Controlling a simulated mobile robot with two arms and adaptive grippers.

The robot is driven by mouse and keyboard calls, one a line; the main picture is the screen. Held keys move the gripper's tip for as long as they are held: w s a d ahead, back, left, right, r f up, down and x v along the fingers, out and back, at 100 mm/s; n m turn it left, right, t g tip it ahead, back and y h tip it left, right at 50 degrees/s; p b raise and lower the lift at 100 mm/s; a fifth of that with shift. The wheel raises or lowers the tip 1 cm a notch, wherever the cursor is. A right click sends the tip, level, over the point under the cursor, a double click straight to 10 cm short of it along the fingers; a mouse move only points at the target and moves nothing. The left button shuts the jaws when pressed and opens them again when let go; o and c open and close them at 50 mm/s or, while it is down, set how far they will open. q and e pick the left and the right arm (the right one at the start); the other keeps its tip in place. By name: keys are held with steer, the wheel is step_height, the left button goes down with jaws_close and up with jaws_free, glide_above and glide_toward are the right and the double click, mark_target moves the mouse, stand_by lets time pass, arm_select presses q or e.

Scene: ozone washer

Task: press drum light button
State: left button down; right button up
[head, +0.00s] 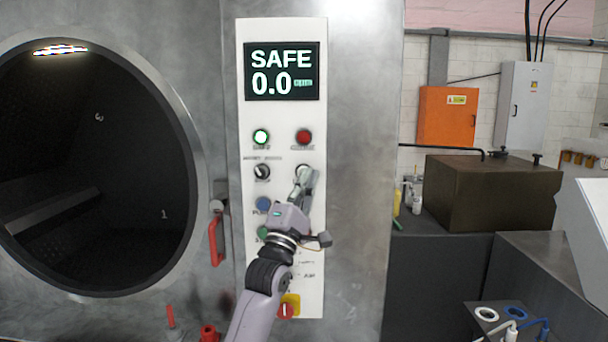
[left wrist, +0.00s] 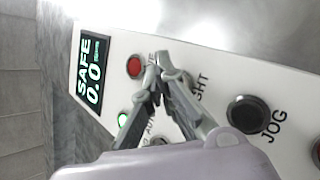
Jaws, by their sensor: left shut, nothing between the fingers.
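The drum light button (head: 301,168) is on the white control panel (head: 283,28), in the right column below the red lamp. Only a bit of its rim shows past my gripper. My left gripper (head: 304,176) is shut and empty, with its tips in front of this button. In the left wrist view the closed fingers (left wrist: 160,72) point at the panel beside a label ending in "GHT". The button there is mostly hidden behind the fingers. I cannot tell whether the tips touch it. My right gripper is not in view.
The display (head: 282,71) reads SAFE 0.0. A lit green lamp (head: 261,136), a red lamp (head: 303,136), a selector (head: 262,171) and a blue button (head: 263,204) are close by. A black JOG button (left wrist: 246,113) is near the fingers. The round drum opening (head: 90,170) is left.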

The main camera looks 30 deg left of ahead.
arm_select(q)
steer(key=shift+w+a, duration=0.15)
steer(key=shift+w, duration=0.1)
stand_by(0.3)
steer(key=shift+s, duration=0.1)
steer(key=shift+s+d, duration=0.5)
steer(key=shift+s, duration=0.25)
steer(key=s+d, duration=0.1)
steer(key=s+d+p, duration=0.1)
steer(key=s, duration=0.1)
steer(key=s+d+p, duration=0.1)
steer(key=s, duration=0.1)
stand_by(0.4)
stand_by(0.4)
